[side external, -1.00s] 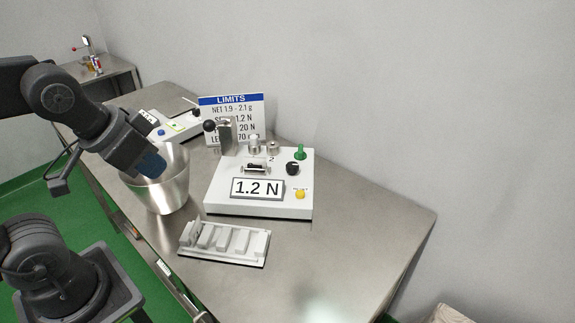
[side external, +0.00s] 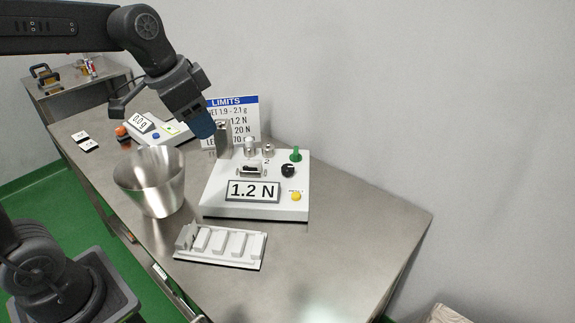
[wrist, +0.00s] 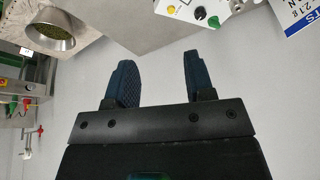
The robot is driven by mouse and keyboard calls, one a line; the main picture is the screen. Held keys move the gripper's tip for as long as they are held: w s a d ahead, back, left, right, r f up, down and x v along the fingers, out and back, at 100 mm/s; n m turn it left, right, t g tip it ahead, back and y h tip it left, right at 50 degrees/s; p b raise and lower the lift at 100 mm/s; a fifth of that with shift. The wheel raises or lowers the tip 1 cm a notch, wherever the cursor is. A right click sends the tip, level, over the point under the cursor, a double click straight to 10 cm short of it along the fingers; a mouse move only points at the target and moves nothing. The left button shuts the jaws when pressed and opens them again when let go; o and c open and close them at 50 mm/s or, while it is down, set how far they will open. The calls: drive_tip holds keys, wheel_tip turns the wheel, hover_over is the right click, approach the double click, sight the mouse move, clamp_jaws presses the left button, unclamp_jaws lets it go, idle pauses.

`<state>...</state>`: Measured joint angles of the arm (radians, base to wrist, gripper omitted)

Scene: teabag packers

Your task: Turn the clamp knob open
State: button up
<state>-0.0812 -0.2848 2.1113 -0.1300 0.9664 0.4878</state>
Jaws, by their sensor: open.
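The white force tester (side external: 214,200), its display reading 1.2 N, stands on the steel table. On its top are a metal upright (side external: 223,139), silver posts (side external: 250,148), a black knob (side external: 288,170), a green peg (side external: 296,154) and a yellow button (side external: 296,196). I cannot tell for certain which part is the clamp knob. The black knob also shows in the wrist view (wrist: 200,13). My gripper (side external: 203,127) is above the tester's back left corner, in front of the upright's left side in the picture. In the wrist view my gripper (wrist: 158,58) is open and empty.
A metal bucket (side external: 150,177) stands left of the tester. A white tray with several slots (side external: 220,243) lies in front. A scale (side external: 153,129) and the LIMITS sign (side external: 247,112) stand behind. The table's right side (side external: 350,225) is clear.

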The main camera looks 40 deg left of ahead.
drive_tip(key=shift+o, duration=1.3)
drive_tip(key=w+a+f+m, duration=0.1)
drive_tip(key=w+f+m, duration=0.1)
drive_tip(key=w, duration=0.5)
drive_tip(key=w+a+f+m+g+h, duration=0.1)
drive_tip(key=w+a+m, duration=0.1)
drive_tip(key=w, duration=0.5)
drive_tip(key=shift+a+f+h, duration=0.15)
drive_tip(key=shift+f+h, duration=0.15)
drive_tip(key=shift+f, duration=0.05)
drive_tip(key=m+g+h, duration=0.1)
drive_tip(key=m+h, duration=0.1)
drive_tip(key=m, duration=0.4)
hover_over(289, 167)
drive_tip(key=s+a, duration=0.2)
drive_tip(key=a, duration=0.3)
wheel_tip(289, 167, down, 13)
drive_tip(key=shift+g, duration=0.3)
drive_tip(key=x, duration=1.3)
drive_tip(key=shift+a, duration=0.15)
drive_tip(key=c, duration=0.9)
drive_tip(key=shift+c, duration=0.2)
